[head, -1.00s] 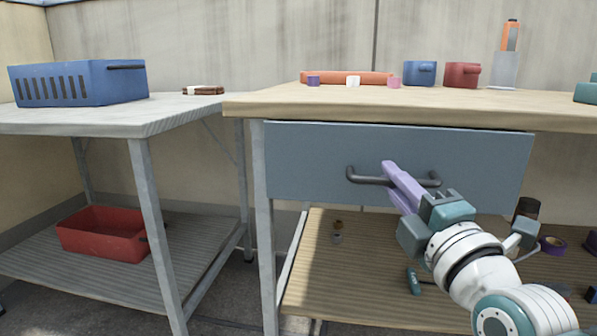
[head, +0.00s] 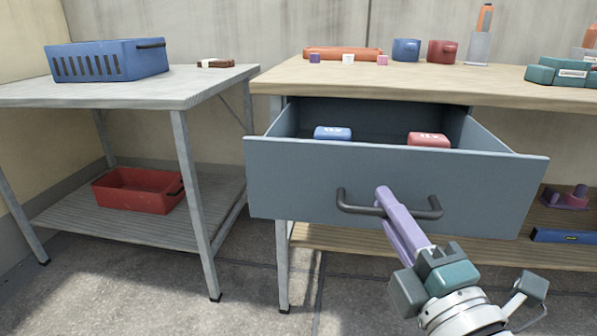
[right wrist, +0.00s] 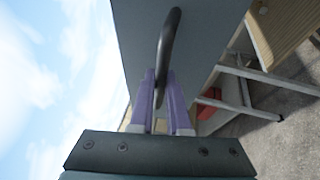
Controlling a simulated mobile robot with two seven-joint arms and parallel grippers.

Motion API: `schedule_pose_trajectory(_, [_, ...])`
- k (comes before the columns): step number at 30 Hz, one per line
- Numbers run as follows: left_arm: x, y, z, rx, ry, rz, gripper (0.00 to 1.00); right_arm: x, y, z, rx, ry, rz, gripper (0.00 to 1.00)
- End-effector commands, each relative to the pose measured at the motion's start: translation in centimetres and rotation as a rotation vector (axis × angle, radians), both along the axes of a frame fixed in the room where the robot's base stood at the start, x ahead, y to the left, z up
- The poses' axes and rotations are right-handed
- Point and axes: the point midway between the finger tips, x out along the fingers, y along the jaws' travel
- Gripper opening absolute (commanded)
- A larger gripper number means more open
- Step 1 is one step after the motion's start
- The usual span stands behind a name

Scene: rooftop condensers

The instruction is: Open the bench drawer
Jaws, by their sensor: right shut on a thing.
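The bench drawer (head: 300,180) is grey-blue and stands pulled well out from under the wooden bench top (head: 400,84). Its dark bar handle (head: 356,208) is on the front face. My right gripper (head: 384,203) has its purple fingers shut on the handle near its middle. The right wrist view shows the handle (right wrist: 170,45) running between the two fingers (right wrist: 160,95). Inside the drawer lie a blue block-like item (head: 333,133) and a red one (head: 429,140). The drawer floor is mostly hidden by the front. My left gripper is not in view.
A side table (head: 130,92) on the left holds a blue basket (head: 108,62); a red bin (head: 138,190) is on its lower shelf. Blue (head: 406,50) and red (head: 443,51) containers stand on the bench top. Bare paving (head: 240,290) lies in front.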

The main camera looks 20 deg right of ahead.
Motion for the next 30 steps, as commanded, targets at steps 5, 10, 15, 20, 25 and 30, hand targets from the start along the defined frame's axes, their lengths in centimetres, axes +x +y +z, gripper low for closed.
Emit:
schedule_pose_trajectory(5, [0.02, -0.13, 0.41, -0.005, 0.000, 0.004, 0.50, -0.56, 0.33, 0.06, 0.002, -0.001, -0.001, 0.00])
schedule_pose_trajectory(10, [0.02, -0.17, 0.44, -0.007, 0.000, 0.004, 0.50, -0.70, 0.43, 0.00, 0.001, -0.001, 0.000, 0.00])
schedule_pose_trajectory(15, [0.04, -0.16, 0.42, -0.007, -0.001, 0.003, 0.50, -0.69, 0.42, -0.02, 0.001, 0.000, 0.000, 0.00])
schedule_pose_trajectory(20, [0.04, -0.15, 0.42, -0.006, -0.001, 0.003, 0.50, -0.68, 0.42, -0.03, 0.001, 0.000, 0.000, 0.20])
schedule_pose_trajectory(25, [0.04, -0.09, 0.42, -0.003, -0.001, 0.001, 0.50, -0.68, 0.40, -0.04, 0.001, 0.001, 0.000, 0.40])
schedule_pose_trajectory(30, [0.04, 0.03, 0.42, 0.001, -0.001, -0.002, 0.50, -0.68, 0.40, -0.06, 0.000, 0.001, 0.000, 0.45])
